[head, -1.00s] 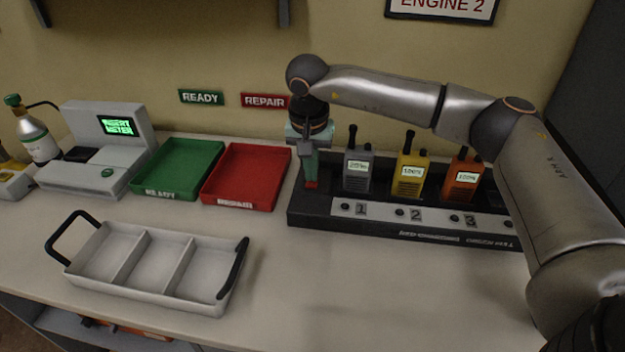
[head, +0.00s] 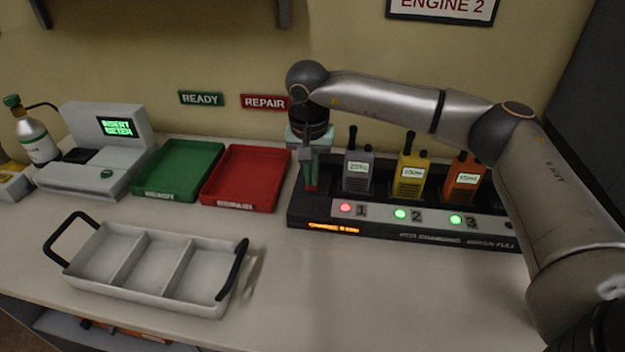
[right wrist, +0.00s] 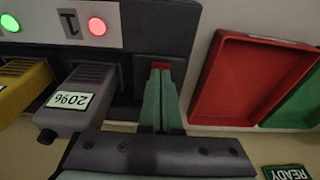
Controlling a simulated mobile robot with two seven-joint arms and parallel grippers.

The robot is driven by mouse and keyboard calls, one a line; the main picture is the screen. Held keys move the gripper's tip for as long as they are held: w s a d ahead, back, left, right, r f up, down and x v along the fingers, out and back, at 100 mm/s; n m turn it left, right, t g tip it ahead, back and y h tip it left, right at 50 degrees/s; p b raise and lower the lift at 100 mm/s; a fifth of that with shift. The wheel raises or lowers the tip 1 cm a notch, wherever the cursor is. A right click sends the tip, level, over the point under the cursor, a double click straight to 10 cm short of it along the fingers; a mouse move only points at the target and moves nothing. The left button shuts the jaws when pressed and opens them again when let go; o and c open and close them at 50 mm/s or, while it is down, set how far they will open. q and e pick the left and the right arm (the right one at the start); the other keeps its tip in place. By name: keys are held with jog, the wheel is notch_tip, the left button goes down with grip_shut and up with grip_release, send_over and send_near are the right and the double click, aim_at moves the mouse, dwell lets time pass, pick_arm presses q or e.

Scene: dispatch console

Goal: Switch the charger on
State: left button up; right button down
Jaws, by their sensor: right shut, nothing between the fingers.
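The charger (head: 375,232) is a long black dock at the back right of the counter. Grey (head: 357,180), yellow (head: 408,184) and orange (head: 463,186) radios stand in it. Its lamp by 1 is lit red, the lamps by 2 and 3 green, and an amber strip glows on its front left. A small red switch (right wrist: 161,65) is on its left end. My right gripper (head: 311,182) is shut and empty, pointing down with its tips at the red switch, partly covering it; touching or just apart, I cannot tell. My left gripper is not in view.
A green READY tray (head: 160,193) and a red REPAIR tray (head: 234,204) lie left of the charger. A grey tester (head: 75,180) and a bottle (head: 36,140) stand further left. A three-part carrier (head: 150,295) is in front. The counter before the charger is clear.

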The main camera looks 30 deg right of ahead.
notch_tip(320, 180, up, 7)
jog(key=p, duration=0.4)
jog(key=shift+f+p, duration=0.15)
jog(key=shift+p, duration=0.2)
